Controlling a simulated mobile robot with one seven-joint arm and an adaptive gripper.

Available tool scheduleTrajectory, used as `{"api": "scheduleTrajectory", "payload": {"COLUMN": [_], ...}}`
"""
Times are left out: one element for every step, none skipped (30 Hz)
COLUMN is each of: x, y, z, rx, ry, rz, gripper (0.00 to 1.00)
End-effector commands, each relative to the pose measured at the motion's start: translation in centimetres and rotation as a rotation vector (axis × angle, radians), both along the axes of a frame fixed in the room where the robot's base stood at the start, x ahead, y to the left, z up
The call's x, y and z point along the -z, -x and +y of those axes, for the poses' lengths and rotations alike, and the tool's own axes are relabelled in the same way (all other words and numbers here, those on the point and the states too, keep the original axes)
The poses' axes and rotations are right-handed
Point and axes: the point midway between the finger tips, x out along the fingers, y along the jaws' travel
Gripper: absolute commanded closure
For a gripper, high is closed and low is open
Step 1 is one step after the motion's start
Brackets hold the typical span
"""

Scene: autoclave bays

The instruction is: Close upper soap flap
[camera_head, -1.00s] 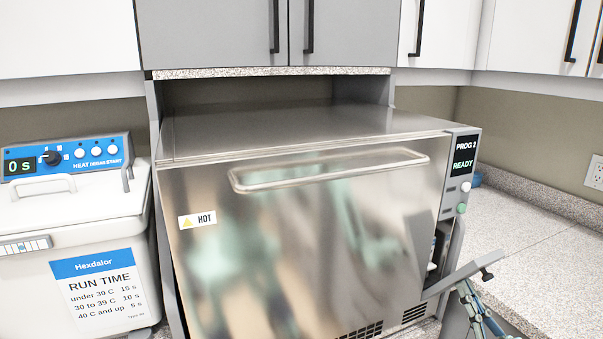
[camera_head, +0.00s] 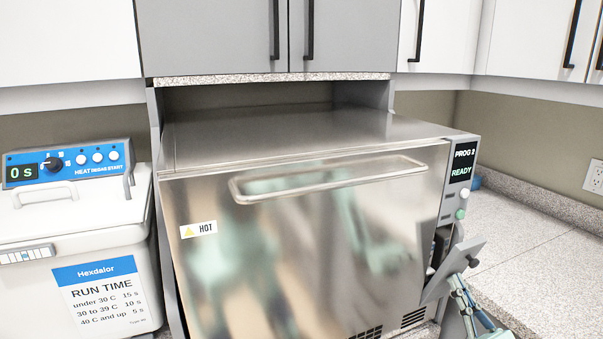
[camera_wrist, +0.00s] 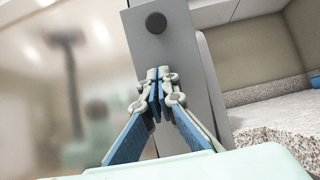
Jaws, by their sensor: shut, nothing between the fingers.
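The soap flap (camera_head: 462,256) is a flat grey panel at the lower right of the steel machine's front, below its control panel. It is tilted outward and partly open, with an opening visible behind it. A dark round knob (camera_wrist: 156,22) sits near the panel's end. My gripper (camera_head: 456,279) is at the flap's outer face, below the knob. In the wrist view my gripper (camera_wrist: 160,74) has its fingertips together in front of the flap (camera_wrist: 190,60), with nothing between them. They look close to or against it; contact is not clear.
The steel machine (camera_head: 310,250) has a bar handle (camera_head: 330,178) and a panel (camera_head: 462,170) reading PROG 2, READY. A speckled counter (camera_head: 540,235) lies clear to the right. A white-and-blue Hexdalor unit (camera_head: 75,220) stands left. Cabinets hang above.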

Motion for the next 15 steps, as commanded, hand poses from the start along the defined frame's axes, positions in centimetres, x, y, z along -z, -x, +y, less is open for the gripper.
{"api": "scheduleTrajectory", "payload": {"x": [-0.09,-0.08,-0.06,-0.05,-0.05,-0.05,-0.04,-0.04,-0.05,-0.06,-0.08,-0.12,-0.15,-0.20,-0.26], "y": [-0.08,-0.09,-0.10,-0.09,-0.09,-0.09,-0.08,-0.08,-0.09,-0.10,-0.13,-0.20,-0.27,-0.35,-0.50], "z": [0.06,0.05,0.05,0.05,0.05,0.05,0.04,0.04,0.05,0.06,0.08,0.11,0.14,0.19,0.26], "rx": [0.000,0.000,0.000,0.000,0.000,0.000,0.000,0.000,0.000,0.000,0.000,-0.001,-0.001,-0.001,-0.001], "ry": [0.000,0.000,0.000,0.000,0.000,0.000,0.000,0.000,0.000,0.000,0.000,0.000,0.000,0.000,0.000], "rz": [0.000,0.000,0.000,-0.001,-0.001,-0.001,-0.001,-0.001,-0.001,-0.001,-0.001,-0.001,-0.001,-0.001,-0.001], "gripper": [1.00,1.00,1.00,1.00,1.00,1.00,1.00,1.00,1.00,1.00,1.00,1.00,1.00,1.00,1.00]}}
